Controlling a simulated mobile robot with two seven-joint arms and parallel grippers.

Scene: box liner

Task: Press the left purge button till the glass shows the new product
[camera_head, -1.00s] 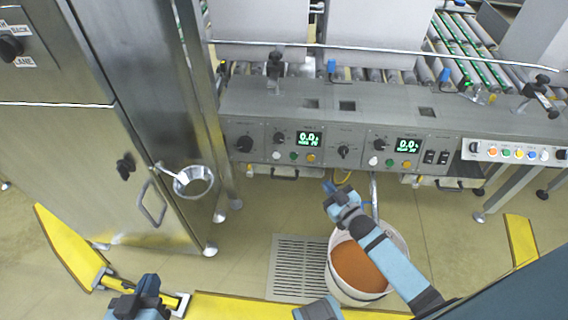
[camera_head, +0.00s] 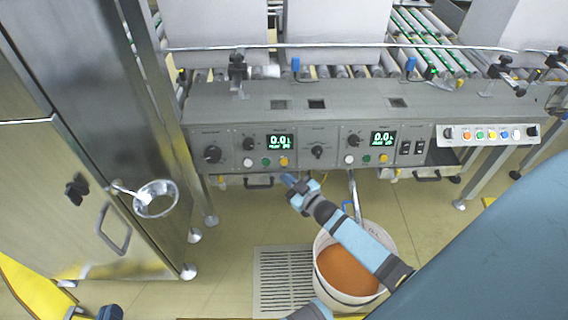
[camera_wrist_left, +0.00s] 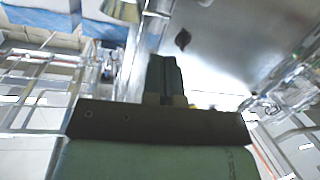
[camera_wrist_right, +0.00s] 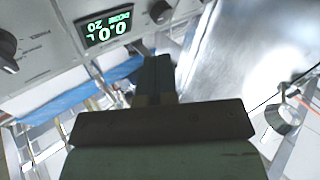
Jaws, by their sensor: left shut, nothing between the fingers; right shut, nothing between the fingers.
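The left control panel (camera_head: 235,148) has a lit display (camera_head: 280,142) reading 0.0. Below it are a white button (camera_head: 248,162), a green button (camera_head: 266,161) and an orange button (camera_head: 284,161); I cannot read which is purge. The display also shows upside down in the right wrist view (camera_wrist_right: 107,27). My right gripper (camera_head: 289,180) is shut and empty, just below and in front of these buttons, apart from them. My left gripper (camera_head: 110,313) is shut and empty, cut off at the bottom edge, far from the panel. I cannot make out the glass.
A similar right panel (camera_head: 367,147) stands beside the left one. A white bucket of orange-brown product (camera_head: 391,251) stands under a metal pipe (camera_head: 354,190), near a floor grate (camera_head: 262,283).

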